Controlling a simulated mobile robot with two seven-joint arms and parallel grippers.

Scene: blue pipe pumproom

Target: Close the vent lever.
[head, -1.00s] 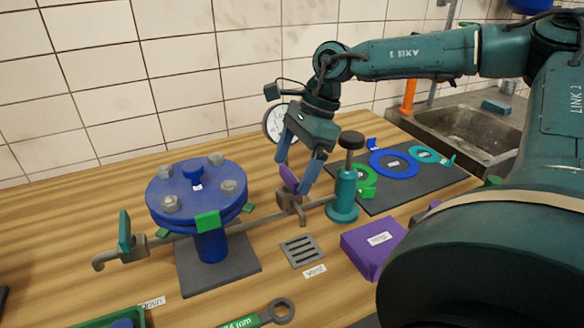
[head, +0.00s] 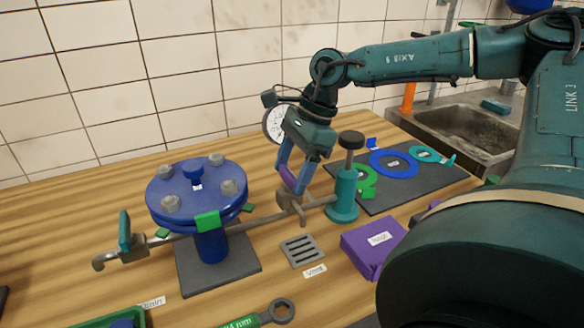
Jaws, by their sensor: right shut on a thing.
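The purple vent lever (head: 288,179) stands on a grey valve body (head: 292,205) in the pipe, between the blue flanged vessel (head: 197,190) and the teal pump (head: 343,190). My right gripper (head: 291,186) comes from above, and its blue fingers are shut on the lever. The lever tilts up and to the left, and the fingers partly hide it. The grating labelled "Vent" (head: 302,251) lies on the bench below the valve. My left gripper is not in view.
A second valve with a teal handle (head: 125,232) is at the pipe's left end. A purple box (head: 374,246), a wrench (head: 262,316) and a dark mat (head: 425,177) with coloured rings lie around. A round gauge (head: 274,125) stands behind my gripper. The bench's left rear is clear.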

